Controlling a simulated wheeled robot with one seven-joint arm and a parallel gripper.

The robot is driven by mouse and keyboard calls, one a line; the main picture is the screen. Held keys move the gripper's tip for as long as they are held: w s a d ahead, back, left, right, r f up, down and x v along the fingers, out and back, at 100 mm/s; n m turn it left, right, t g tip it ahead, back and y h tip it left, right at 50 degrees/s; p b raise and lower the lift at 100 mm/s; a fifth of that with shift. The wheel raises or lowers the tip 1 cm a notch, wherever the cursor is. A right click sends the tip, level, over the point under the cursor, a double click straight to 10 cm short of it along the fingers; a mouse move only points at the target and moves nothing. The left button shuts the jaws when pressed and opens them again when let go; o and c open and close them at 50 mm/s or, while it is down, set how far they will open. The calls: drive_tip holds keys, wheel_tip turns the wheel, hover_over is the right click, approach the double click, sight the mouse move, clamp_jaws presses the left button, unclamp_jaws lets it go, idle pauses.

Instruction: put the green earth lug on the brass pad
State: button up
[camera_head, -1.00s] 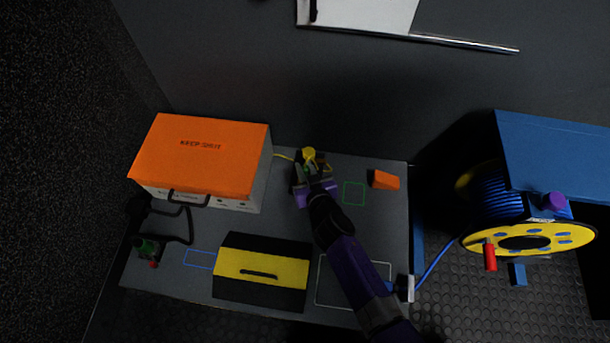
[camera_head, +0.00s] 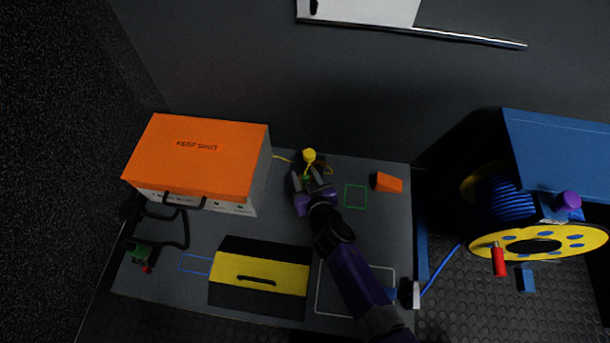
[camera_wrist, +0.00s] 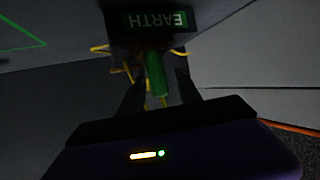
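The green earth lug (camera_wrist: 155,73) shows in the wrist view as a green barrel with yellow wire near it, below a dark block with an EARTH label (camera_wrist: 155,19). My gripper (camera_wrist: 160,85) has its two dark fingers apart, one on each side of the lug. Narrow gaps seem to show between fingers and lug. In the head view my gripper (camera_head: 308,178) is at the back of the bench, just in front of a yellow knob (camera_head: 309,155). I cannot make out the brass pad clearly; the area around the label is dark and partly hidden by my gripper.
An orange-lidded case (camera_head: 198,158) stands left of my gripper. A black and yellow box (camera_head: 259,280) is in front. An orange wedge (camera_head: 389,182) and a green outline (camera_head: 355,196) lie to the right. A cable reel (camera_head: 535,240) is at far right.

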drive_tip(key=shift+s+r+p, duration=0.1)
drive_tip(key=shift+r+p, duration=0.15)
drive_tip(key=shift+p, duration=0.05)
drive_tip(key=p+v, duration=0.3)
drive_tip(key=v, duration=0.8)
drive_tip(key=shift+s+d+p, duration=0.2)
drive_tip(key=shift+s+p, duration=0.15)
drive_tip(key=shift+p, duration=0.05)
